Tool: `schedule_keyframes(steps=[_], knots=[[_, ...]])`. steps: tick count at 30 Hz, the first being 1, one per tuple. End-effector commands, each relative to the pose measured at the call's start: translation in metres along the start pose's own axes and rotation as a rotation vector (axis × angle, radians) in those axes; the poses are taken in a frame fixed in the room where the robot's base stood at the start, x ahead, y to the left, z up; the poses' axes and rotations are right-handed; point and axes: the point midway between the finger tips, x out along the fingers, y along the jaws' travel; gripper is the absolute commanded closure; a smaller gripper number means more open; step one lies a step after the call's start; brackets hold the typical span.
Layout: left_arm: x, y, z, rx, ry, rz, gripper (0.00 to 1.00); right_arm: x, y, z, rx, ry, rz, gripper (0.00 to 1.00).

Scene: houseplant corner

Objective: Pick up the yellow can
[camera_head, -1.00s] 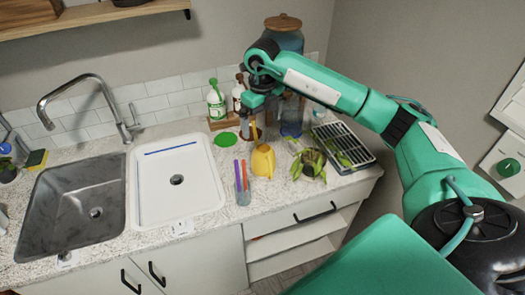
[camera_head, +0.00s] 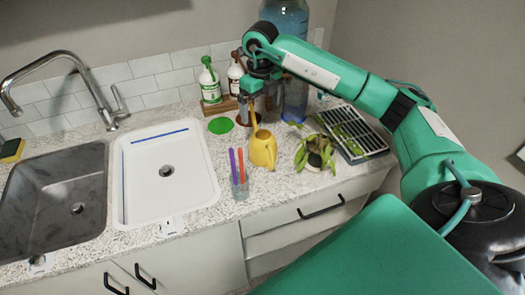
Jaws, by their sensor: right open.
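The yellow can (camera_head: 263,151), a small watering can with a thin upward spout, stands upright on the speckled counter, right of the cup with straws. My right gripper (camera_head: 257,112) points down just above and behind the can, close to the spout. Its jaws are open, with nothing held between them. I cannot tell whether a finger touches the spout. My left gripper is not in view.
A glass cup (camera_head: 240,188) with purple and orange straws stands close left of the can. A leafy plant (camera_head: 315,153) and a dark slatted tray (camera_head: 352,132) are to the right. Bottles (camera_head: 210,85), a green disc (camera_head: 221,125) and a blue glass jar (camera_head: 285,18) are behind. A white sink (camera_head: 200,190) lies left.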

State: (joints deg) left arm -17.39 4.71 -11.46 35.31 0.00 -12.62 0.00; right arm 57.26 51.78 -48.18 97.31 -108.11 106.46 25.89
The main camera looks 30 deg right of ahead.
Motion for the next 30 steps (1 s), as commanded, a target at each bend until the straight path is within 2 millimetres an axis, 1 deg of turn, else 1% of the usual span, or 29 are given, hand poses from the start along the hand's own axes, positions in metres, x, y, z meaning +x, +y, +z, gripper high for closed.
schedule_keyframes(steps=[1,3,6,8,11,15,19,21,26,29,30], knots=[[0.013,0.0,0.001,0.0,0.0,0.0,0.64,0.013,0.0,0.0,0.0,0.0,0.0,0.0],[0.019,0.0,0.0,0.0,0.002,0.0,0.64,0.019,0.0,0.0,0.0,0.0,0.0,0.0],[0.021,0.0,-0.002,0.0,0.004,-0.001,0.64,0.023,0.0,0.0,0.0,0.0,0.0,0.0],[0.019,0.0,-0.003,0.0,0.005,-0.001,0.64,0.026,0.0,0.0,0.0,0.001,0.001,0.0],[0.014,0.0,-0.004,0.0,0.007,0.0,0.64,0.039,0.0,-0.001,0.0,0.004,0.001,0.0],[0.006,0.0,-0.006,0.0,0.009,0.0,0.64,0.067,0.0,-0.001,0.0,0.005,0.001,0.0],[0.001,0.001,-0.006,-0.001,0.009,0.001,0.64,0.09,0.0,-0.001,0.0,0.004,0.001,0.0],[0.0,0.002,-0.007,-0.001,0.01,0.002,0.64,0.098,0.0,-0.001,0.001,0.002,0.001,0.0],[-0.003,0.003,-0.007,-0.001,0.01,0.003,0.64,0.108,0.0,-0.001,0.001,0.002,0.0,0.0],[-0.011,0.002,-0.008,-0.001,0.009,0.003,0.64,0.116,0.0,-0.003,0.0,0.003,0.0,0.0],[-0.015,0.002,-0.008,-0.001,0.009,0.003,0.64,0.121,0.001,-0.004,0.0,0.005,0.001,0.0]])
